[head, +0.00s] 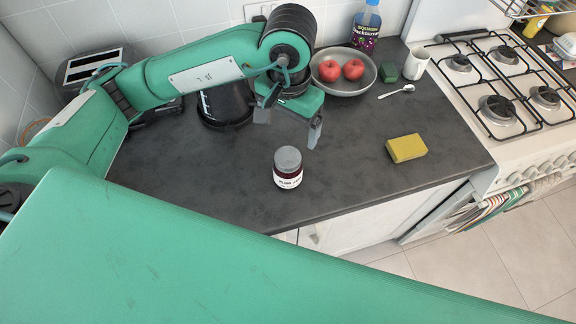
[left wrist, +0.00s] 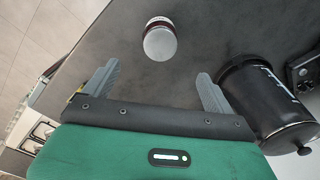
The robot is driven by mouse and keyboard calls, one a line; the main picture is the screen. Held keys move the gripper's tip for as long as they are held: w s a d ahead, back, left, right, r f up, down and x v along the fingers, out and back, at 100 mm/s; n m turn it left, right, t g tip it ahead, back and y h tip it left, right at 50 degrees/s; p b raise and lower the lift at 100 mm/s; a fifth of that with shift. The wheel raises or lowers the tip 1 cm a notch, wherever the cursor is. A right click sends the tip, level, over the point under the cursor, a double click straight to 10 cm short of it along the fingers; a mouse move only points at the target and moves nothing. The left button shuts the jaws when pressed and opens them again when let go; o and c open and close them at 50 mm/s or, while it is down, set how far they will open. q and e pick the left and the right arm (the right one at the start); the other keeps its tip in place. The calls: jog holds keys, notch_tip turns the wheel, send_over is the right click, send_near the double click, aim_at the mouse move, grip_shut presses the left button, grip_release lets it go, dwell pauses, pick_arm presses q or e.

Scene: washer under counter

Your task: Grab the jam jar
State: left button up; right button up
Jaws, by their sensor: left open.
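The jam jar (head: 288,168) stands upright on the dark counter, with a grey lid and a white label over dark contents. It also shows in the left wrist view (left wrist: 160,41), ahead of the fingers and roughly between their lines. My left gripper (head: 288,127) is open and empty, behind the jar in the head view and apart from it. Both its fingers show in the left wrist view (left wrist: 154,85). My right gripper is in neither view.
A black canister (head: 226,106) stands close to the left gripper. A grey bowl (head: 343,88) with two red apples, a bottle (head: 366,27), a white mug (head: 416,63), a spoon (head: 397,91) and a yellow sponge (head: 406,148) are on the counter. A gas stove (head: 500,85) is at right.

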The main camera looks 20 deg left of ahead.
aim_at(288, 156)
pick_arm(q)
notch_tip(288, 156, down, 7)
jog(key=shift+f+p, duration=0.1)
jog(key=shift+p, duration=0.85)
jog(key=shift+s+f+p, duration=0.1)
jog(key=shift+f+p, duration=0.65)
jog(key=shift+p, duration=0.15)
notch_tip(288, 156, down, 2)
jog(key=shift+a+p, duration=0.1)
jog(key=shift+p, duration=0.45)
jog(key=shift+f, duration=0.85)
jog(key=shift+r, duration=0.1)
jog(key=c, duration=1.9)
jog(key=shift+o, duration=0.2)
